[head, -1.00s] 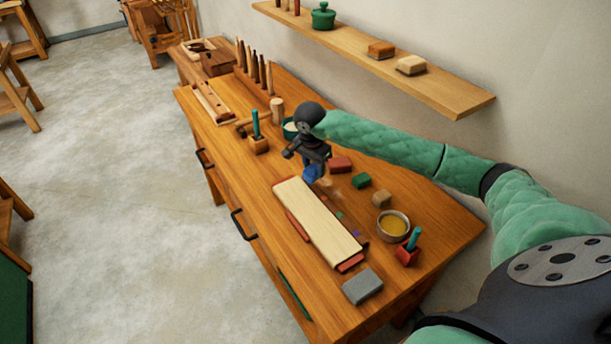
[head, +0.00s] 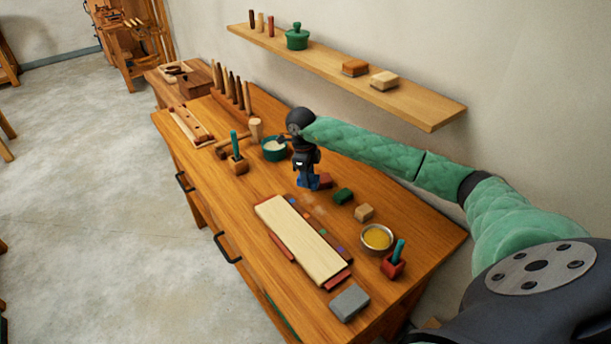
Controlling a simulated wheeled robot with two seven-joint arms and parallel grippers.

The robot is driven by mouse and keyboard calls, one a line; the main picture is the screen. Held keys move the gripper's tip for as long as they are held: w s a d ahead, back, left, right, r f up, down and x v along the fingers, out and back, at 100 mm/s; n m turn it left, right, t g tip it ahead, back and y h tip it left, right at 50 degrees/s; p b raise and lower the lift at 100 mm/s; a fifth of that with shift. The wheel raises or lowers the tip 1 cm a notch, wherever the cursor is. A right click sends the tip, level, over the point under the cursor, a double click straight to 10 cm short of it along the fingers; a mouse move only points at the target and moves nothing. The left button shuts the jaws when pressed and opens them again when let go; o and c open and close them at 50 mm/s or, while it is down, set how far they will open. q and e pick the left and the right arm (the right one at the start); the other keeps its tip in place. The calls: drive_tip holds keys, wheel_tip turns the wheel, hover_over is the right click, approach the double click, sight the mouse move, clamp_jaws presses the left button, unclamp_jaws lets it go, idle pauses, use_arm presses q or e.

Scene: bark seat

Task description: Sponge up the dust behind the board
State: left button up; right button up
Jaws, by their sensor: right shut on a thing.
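The pale wooden board (head: 301,240) lies on the workbench, on reddish strips that show at its edges. A faint brownish dust patch (head: 314,209) shows on the bench top just behind the board, near small coloured marks. My right gripper (head: 308,174) points down beyond the board's far end, shut on a blue sponge (head: 307,183). The sponge is at or just above the bench, close to the dust; contact is unclear. The gripper hides part of a red block (head: 325,180). My left gripper is out of view.
Right of the dust are a green block (head: 343,196), a tan block (head: 364,213), a bowl of yellow stuff (head: 377,238) and a red holder (head: 394,264). A grey block (head: 349,303) lies at the near end.

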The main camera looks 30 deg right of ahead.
drive_tip(key=m, duration=0.4)
drive_tip(key=shift+s+d, duration=0.1)
drive_tip(key=shift+s, duration=0.1)
drive_tip(key=shift+m+y, duration=0.4)
drive_tip(key=shift+m, duration=1.2)
